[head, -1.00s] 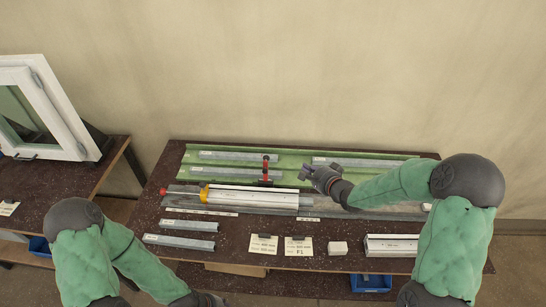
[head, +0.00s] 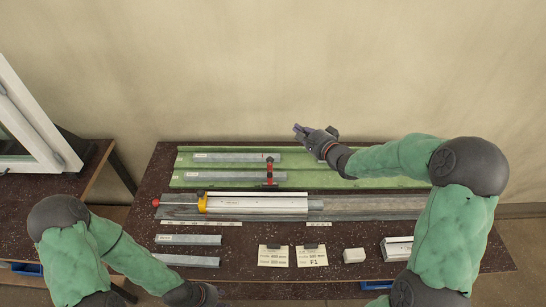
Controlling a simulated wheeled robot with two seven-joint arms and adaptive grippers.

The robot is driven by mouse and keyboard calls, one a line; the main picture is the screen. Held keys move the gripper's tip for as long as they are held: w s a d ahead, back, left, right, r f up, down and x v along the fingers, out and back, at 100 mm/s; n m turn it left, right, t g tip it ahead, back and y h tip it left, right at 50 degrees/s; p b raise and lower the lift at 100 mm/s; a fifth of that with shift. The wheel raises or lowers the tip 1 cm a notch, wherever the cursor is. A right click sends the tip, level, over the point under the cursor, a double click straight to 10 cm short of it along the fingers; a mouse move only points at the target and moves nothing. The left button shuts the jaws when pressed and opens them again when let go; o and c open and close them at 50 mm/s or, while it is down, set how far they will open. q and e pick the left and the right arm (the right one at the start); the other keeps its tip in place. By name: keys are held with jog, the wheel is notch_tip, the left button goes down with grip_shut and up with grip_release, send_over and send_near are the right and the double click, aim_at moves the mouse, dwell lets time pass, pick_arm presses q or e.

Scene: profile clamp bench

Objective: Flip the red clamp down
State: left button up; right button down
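The red clamp (head: 270,174) stands upright behind the middle of the silver profile (head: 256,204), with its red and black lever pointing up. My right gripper (head: 300,129) is raised above and to the right of the clamp, clear of it, over the back edge of the bench. Its fingers are small and dark, and their gap cannot be made out. My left gripper (head: 212,298) is low at the bottom edge, in front of the bench, largely cut off by the frame.
A yellow end piece (head: 202,202) and a rod with a red knob (head: 155,202) sit at the profile's left. Green channels (head: 350,172) lie behind. Loose bars (head: 188,239), cards (head: 273,256) and a white block (head: 354,255) lie in front. A window frame (head: 35,120) stands left.

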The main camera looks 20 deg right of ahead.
notch_tip(320, 180, down, 18)
jog(key=b, duration=1.7)
jog(key=shift+w+a, duration=0.15)
jog(key=shift+w, duration=0.25)
jog(key=w+a+f+b, duration=0.1)
jog(key=w+a+b, duration=0.4)
jog(key=w, duration=0.1)
jog(key=shift+f, duration=0.1)
